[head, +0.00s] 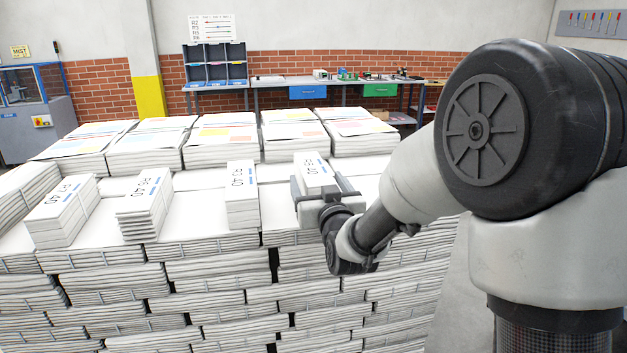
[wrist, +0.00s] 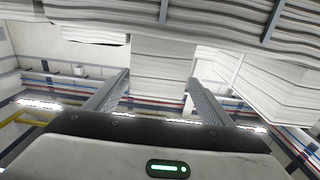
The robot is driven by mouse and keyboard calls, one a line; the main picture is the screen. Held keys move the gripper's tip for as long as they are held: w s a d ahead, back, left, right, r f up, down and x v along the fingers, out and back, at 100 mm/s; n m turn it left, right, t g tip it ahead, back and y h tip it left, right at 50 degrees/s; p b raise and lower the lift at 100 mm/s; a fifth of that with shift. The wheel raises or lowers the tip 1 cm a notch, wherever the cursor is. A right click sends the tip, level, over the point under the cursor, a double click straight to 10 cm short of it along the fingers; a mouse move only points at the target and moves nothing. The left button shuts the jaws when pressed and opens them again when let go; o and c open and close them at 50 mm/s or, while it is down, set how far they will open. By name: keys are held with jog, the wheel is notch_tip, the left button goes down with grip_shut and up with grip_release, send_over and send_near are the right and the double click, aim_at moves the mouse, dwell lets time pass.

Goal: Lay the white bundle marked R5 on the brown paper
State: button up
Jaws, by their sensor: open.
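A white bundle (head: 316,170) stands on the front stack at my gripper (head: 322,188); its label seems to read R5, in small print. In the wrist view this bundle (wrist: 163,62) stands between my two open fingers (wrist: 158,80), with a small gap visible at its right side. Other white bundles with black labels stand to the left: one at far left (head: 62,212), one beside it (head: 145,205), and one nearer my gripper (head: 241,195). Their labels are hard to read. I cannot make out the brown paper in either view.
Wide stacks of newspapers (head: 200,270) fill the front. A back row of stacks with coloured top sheets (head: 225,135) lies behind.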

aim_at(315, 171)
jog(key=x, duration=0.5)
jog(key=shift+d+r, duration=0.1)
jog(key=shift+d, duration=0.1)
grip_shut()
jog(key=shift+r, duration=0.35)
